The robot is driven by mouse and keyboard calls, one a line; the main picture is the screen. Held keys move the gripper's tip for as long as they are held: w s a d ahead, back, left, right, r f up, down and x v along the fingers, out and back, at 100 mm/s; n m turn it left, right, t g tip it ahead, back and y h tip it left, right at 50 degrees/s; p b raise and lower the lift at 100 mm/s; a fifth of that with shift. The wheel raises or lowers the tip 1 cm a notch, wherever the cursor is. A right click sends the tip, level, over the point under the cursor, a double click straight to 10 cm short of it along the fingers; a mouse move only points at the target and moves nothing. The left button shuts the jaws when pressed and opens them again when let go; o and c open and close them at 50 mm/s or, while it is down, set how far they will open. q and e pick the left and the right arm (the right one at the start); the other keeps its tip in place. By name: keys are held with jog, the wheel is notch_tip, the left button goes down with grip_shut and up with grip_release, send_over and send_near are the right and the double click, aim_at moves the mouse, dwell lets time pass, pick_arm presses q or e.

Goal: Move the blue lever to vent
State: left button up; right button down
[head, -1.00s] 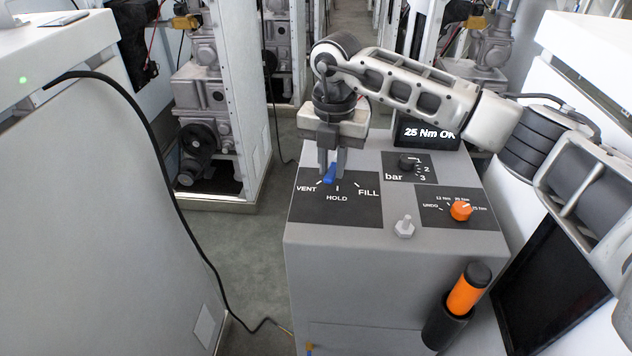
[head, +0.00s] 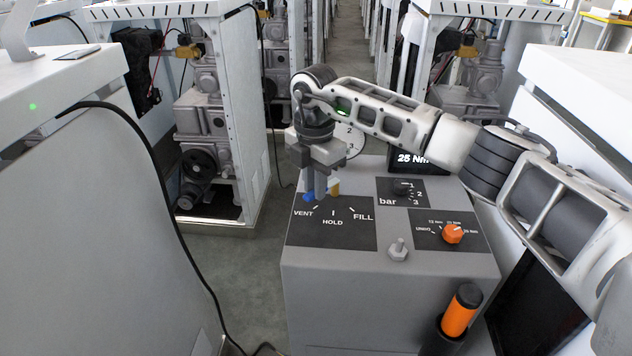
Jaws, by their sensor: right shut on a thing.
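The blue lever (head: 309,197) is on the dark panel (head: 345,238) marked VENT, HOLD and FILL, on top of the grey console. Its visible blue end is at the left, just above the VENT mark. My right gripper (head: 319,188) points down over the panel's back left and is shut on the lever. The fingers hide part of the lever and its pivot. A small yellowish part (head: 333,188) shows just right of the fingers. My left gripper is not in view.
The grey console (head: 385,285) also carries a bar knob (head: 402,188), an orange knob (head: 453,233), a bolt (head: 398,249) and a display (head: 412,159). An orange-handled tool (head: 461,312) sits in a holder on its front. A white cabinet (head: 90,230) with a black cable stands at left.

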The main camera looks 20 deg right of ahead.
jog(key=shift+w+d+r, duration=0.1)
jog(key=c, duration=1.3)
grip_release()
notch_tip(320, 180, up, 16)
jog(key=shift+f+b, duration=0.1)
jog(key=shift+b, duration=0.35)
